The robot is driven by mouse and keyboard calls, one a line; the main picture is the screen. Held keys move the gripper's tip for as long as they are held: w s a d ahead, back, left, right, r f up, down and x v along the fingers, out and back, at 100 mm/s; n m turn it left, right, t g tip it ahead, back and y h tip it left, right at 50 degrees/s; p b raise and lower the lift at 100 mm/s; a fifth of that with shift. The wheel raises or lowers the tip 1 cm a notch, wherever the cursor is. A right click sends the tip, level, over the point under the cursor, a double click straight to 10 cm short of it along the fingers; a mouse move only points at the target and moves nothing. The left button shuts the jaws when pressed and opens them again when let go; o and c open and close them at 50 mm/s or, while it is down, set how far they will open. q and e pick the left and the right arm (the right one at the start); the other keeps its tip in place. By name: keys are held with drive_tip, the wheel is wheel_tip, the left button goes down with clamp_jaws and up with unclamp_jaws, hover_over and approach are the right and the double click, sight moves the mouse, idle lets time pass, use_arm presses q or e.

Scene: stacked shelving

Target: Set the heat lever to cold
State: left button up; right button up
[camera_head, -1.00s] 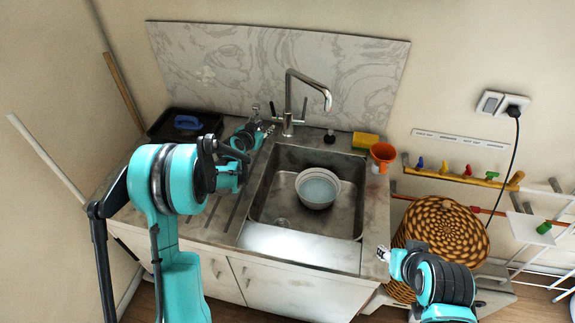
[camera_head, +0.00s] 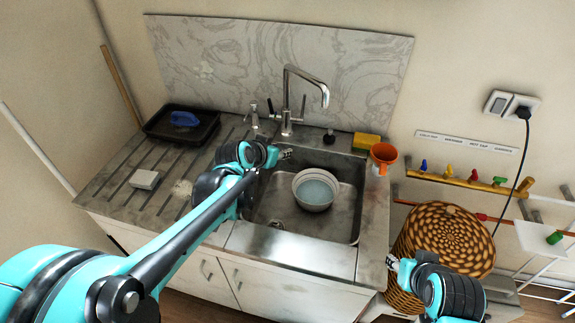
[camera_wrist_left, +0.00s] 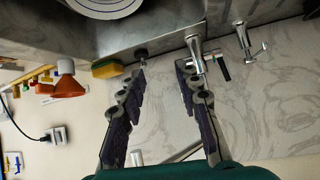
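The chrome faucet (camera_head: 288,128) stands behind the sink, its spout curving right. A dark-tipped lever (camera_head: 271,106) sticks up on its left side and a thin lever (camera_head: 303,106) on its right; I cannot tell which is the heat lever. In the left wrist view the faucet body (camera_wrist_left: 195,52) is by the right finger, with a black lever tip (camera_wrist_left: 222,67) beside it. My left gripper (camera_head: 287,154) is over the sink's back-left edge, just in front of the faucet; its fingers (camera_wrist_left: 160,72) are apart and empty. My right gripper (camera_head: 392,263) is low at the right of the counter; its finger state is unclear.
A bowl (camera_head: 316,189) sits in the sink (camera_head: 350,220). A small tap (camera_head: 253,113) stands left of the faucet. A black tray (camera_head: 205,130), a white block (camera_head: 145,180) and a wicker basket (camera_head: 440,235) lie further out.

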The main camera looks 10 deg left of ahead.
use_arm(q)
drive_tip(key=shift+g, duration=0.4)
drive_tip(key=shift+s+d+f+b, duration=0.15)
drive_tip(key=shift+s+d, duration=0.2)
drive_tip(key=shift+s, duration=0.35)
drive_tip(key=shift+s+d+f+b, duration=0.15)
drive_tip(key=shift+s+d, duration=0.15)
drive_tip(key=shift+s, duration=0.35)
drive_tip(key=shift+s+d+f+b, duration=0.15)
drive_tip(key=shift+s+d, duration=0.2)
drive_tip(key=shift+s, duration=0.35)
use_arm(e)
drive_tip(key=shift+w+d+f, duration=0.25)
drive_tip(key=shift+d+f, duration=0.3)
drive_tip(key=shift+f, duration=0.05)
use_arm(q)
drive_tip(key=shift+r, duration=0.1)
